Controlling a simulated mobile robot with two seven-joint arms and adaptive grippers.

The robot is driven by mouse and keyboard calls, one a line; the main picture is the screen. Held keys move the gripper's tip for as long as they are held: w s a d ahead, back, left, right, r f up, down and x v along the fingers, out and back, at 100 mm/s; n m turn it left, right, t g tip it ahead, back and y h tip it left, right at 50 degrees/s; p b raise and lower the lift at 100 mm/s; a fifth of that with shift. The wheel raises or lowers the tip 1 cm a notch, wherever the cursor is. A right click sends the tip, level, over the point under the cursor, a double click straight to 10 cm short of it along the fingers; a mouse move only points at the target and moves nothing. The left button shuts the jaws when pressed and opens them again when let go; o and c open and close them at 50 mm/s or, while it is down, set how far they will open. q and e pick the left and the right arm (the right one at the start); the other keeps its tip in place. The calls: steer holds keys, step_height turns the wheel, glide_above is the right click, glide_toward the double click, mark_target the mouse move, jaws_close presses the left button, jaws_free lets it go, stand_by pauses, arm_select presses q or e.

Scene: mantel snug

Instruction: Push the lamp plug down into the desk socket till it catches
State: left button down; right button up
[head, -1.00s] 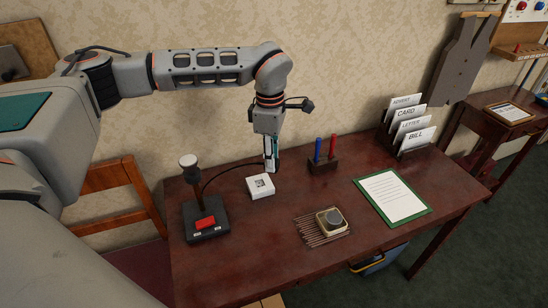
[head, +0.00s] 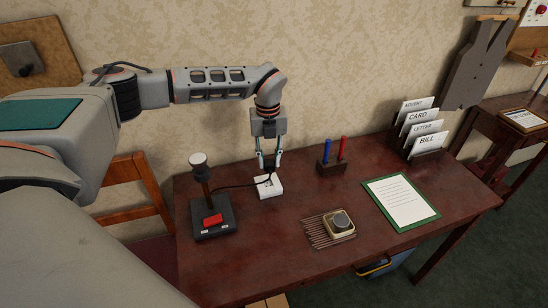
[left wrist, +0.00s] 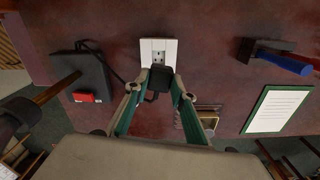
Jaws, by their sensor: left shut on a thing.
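The white desk socket (head: 269,190) sits on the desk, right of the lamp (head: 211,218) with its dark base and red switch. My left gripper (head: 268,170) points down just above the socket, shut on the black lamp plug (left wrist: 158,79). In the left wrist view the plug lies between the fingertips, in front of the socket (left wrist: 149,50), whose holes show beyond it. The black cord (head: 235,186) runs from the lamp to the plug. Whether the plug's pins touch or enter the socket cannot be told. My right gripper is not in view.
A stand with a blue and a red stick (head: 331,166) is right of the socket. The desk (head: 285,245) is clear in front.

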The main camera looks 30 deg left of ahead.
mark_target(267, 160)
arm_select(q)
steer(key=shift+w+a+f+n, duration=0.1)
steer(key=shift+a+f+n, duration=0.15)
steer(key=shift+n, duration=0.35)
steer(key=shift+w+a+f+n, duration=0.1)
steer(key=shift+a+f+n, duration=0.1)
steer(key=shift+n, duration=0.4)
step_height(267, 160, down, 3)
steer(key=b, duration=0.2)
steer(key=shift+b, duration=0.3)
steer(key=shift+f+b, duration=0.85)
steer(key=shift+f, duration=0.1)
steer(key=shift+f, duration=0.35)
steer(key=shift+p, duration=0.9)
stand_by(0.6)
